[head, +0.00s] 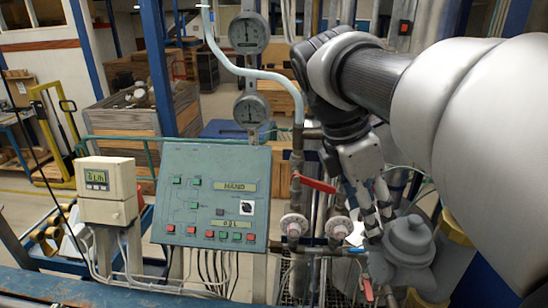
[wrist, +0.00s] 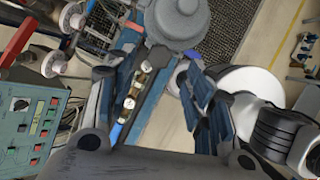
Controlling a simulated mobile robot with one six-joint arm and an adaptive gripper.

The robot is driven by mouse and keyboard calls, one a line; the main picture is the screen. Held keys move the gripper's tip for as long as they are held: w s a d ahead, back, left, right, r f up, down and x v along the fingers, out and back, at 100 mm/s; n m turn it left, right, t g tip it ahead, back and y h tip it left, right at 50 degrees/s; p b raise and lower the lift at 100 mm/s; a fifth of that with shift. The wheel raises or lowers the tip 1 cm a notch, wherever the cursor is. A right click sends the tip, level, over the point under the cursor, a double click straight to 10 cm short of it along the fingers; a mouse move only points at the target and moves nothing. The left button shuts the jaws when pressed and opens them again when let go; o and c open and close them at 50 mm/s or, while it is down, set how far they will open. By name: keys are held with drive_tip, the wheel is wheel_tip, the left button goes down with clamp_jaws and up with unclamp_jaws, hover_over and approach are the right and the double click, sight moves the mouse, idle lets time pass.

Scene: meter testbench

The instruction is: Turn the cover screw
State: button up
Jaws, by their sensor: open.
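A grey, dome-topped meter housing (head: 408,248) stands at the lower right in the head view. It also shows at the top middle of the wrist view (wrist: 178,22), with a round lid. I cannot clearly make out a separate cover screw; a small raised part sits on the dome's top. My gripper (head: 380,220) points down beside the housing, on its left in the head view. In the wrist view my gripper (wrist: 160,68) has its fingers spread apart with nothing between them, and the housing lies beyond the tips. Whether a fingertip touches the housing cannot be told.
A green control panel (head: 212,195) and a beige display box (head: 107,190) stand left. Two round valve wheels (head: 294,225) (head: 339,228) and a red lever (head: 314,183) are close left of my gripper. Brass fittings (wrist: 135,88) and a white cylinder (wrist: 250,95) show below the fingers.

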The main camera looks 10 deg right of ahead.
drive_tip(key=x, duration=0.4)
drive_tip(key=shift+d+f, duration=0.1)
drive_tip(key=shift+f, duration=0.3)
drive_tip(key=c, duration=1.1)
